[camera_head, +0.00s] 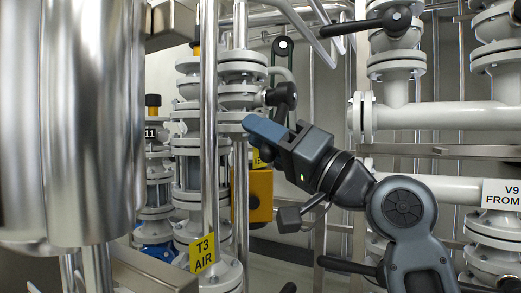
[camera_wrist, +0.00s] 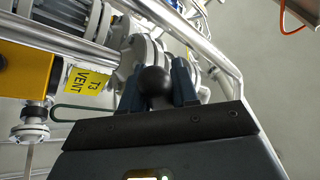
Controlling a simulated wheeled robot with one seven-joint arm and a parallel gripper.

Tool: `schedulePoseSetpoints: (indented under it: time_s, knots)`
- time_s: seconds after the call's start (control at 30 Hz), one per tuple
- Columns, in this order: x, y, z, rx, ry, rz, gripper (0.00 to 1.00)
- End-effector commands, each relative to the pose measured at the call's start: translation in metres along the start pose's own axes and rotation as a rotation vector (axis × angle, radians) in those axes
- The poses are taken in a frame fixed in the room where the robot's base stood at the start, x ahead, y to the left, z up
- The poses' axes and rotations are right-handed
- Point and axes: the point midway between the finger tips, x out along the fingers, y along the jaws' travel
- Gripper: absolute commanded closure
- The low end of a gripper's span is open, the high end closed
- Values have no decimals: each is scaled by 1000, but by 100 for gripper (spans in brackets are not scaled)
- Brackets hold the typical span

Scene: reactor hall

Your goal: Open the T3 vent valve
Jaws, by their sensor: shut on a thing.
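The yellow T3 VENT label (camera_wrist: 88,80) hangs beside white flanged pipework in the wrist view. In the head view only a bit of a yellow label (camera_head: 258,160) shows behind my gripper. My gripper (camera_head: 262,132) is at the flanged valve stack, left of the picture's middle. In the wrist view its two blue fingers (camera_wrist: 160,85) stand either side of a black ball knob (camera_wrist: 155,80), shut on it. The knob's lever is mostly hidden. A black lever part (camera_head: 284,95) shows just above my gripper in the head view.
A yellow T3 AIR label (camera_head: 202,253) hangs lower left of my gripper. A bare vertical pipe (camera_head: 209,120) runs close left of the fingers. A yellow box (camera_head: 258,195) sits below. Another black-handled valve (camera_head: 393,22) is at upper right, and a V9 label (camera_head: 502,194) at right.

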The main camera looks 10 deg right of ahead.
Motion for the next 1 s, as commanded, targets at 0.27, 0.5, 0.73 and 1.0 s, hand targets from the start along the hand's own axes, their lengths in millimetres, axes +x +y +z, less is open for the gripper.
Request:
schedulePoseSetpoints:
  time_s: [0.27,0.5,0.73,1.0]
  knots:
    - [-1,5,2,-13,-6,-1,100]
    - [-1,4,1,-11,-6,-1,100]
    - [-1,3,1,-12,-4,-4,51]
    - [-2,2,0,-14,-3,-5,51]
